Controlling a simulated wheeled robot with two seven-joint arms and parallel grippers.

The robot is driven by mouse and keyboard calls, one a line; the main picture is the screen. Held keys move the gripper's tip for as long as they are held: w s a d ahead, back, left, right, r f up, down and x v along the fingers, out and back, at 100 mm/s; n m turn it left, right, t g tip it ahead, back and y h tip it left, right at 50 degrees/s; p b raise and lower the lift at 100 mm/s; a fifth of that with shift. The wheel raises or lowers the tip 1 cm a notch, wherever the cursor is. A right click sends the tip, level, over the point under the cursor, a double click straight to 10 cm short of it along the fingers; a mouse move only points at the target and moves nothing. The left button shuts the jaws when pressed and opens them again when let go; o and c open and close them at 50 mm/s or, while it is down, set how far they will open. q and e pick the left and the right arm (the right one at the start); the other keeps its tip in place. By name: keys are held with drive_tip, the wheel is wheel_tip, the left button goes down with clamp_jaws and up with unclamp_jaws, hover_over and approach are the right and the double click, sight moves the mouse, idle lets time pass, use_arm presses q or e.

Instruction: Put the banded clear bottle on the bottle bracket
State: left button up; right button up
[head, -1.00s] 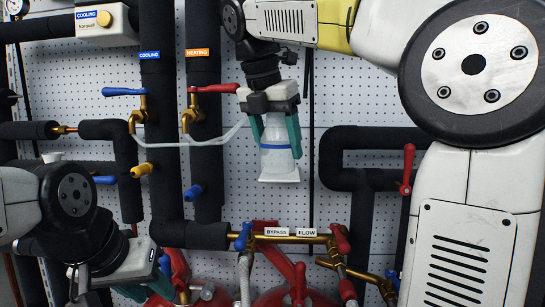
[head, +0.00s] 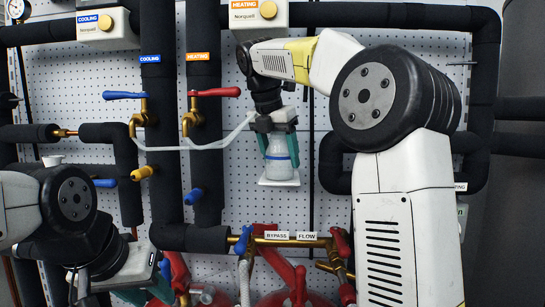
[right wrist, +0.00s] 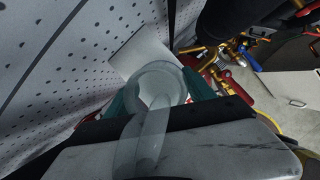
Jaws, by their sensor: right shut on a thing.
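The clear bottle (head: 279,167) with a blue band is upright in the head view, right of the two thick dark vertical pipes. My right gripper (head: 278,146) is shut on it from above, with teal fingers on both sides. The white bottle bracket (head: 265,182) is a small plate right below the bottle. Whether the bottle's base touches it I cannot tell. In the right wrist view the bottle (right wrist: 157,88) overlaps the pale bracket plate (right wrist: 135,50). My left gripper (head: 160,272) is low at the left, its fingers mostly hidden.
A pale tube (head: 190,146) curves from near my right gripper to the left across the pipes. Blue (head: 125,95) and red (head: 220,92) valve handles are at its upper left. A brass bypass manifold (head: 290,241) with blue and red handles lies below the bracket. White perforated board is behind.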

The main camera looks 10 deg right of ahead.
drive_tip(key=shift+f, duration=0.1)
drive_tip(key=o, duration=1.4)
drive_tip(key=v, duration=1.2)
drive_tip(key=shift+s, duration=0.1)
